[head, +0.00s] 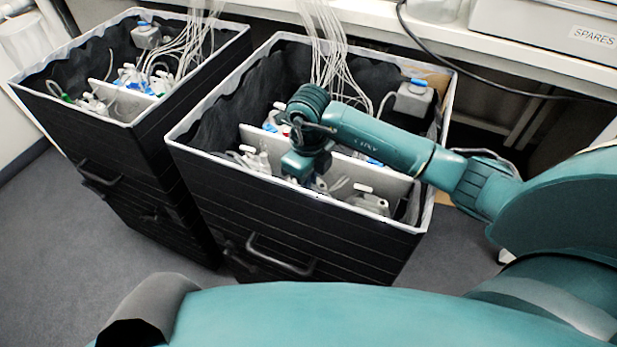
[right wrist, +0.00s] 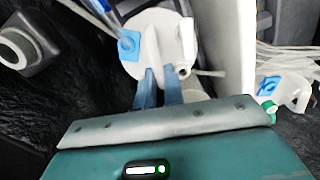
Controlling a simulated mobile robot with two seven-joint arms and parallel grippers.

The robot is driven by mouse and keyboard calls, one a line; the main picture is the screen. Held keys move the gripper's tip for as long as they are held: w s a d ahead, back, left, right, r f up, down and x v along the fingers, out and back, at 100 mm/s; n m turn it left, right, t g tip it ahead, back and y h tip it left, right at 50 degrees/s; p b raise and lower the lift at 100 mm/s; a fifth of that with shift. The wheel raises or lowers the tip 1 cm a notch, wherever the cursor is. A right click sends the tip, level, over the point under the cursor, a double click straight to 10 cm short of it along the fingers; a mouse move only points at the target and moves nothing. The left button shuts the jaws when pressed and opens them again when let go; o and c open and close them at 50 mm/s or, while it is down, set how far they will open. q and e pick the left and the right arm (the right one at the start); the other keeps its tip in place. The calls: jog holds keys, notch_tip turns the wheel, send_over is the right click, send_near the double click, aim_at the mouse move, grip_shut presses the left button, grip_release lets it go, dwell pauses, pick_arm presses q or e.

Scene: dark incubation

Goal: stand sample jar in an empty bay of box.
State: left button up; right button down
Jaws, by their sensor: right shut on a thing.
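The box (head: 300,215) is a black, white-rimmed bin at centre right in the head view, with a white divider (head: 378,176) across its inside. My right arm reaches down into it. My right gripper (right wrist: 158,88) is shut on a white sample jar (right wrist: 153,40) with a blue patch, inside the box. The divider (right wrist: 237,45) stands to the right of this jar in the wrist view. In the head view my wrist hides the fingertips and most of what they hold. Whether the jar touches the floor cannot be told. My left gripper is not in view.
Other jars stand in the box: one at the back right (head: 413,99), one at the front right (head: 368,201), others front left (head: 250,158). Thin clear tubes hang in from above. A second black bin (head: 120,150) stands close on the left. A shelf edge runs behind.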

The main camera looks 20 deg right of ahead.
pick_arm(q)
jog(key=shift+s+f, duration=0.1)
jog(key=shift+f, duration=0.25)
pick_arm(e)
jog(key=shift+s+f, duration=0.15)
jog(key=shift+f, duration=0.25)
jog(key=c, duration=1.8)
grip_release()
jog(key=shift+f, duration=0.15)
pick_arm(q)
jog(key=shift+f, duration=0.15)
pick_arm(e)
jog(key=o, duration=0.4)
jog(key=shift+c, duration=0.2)
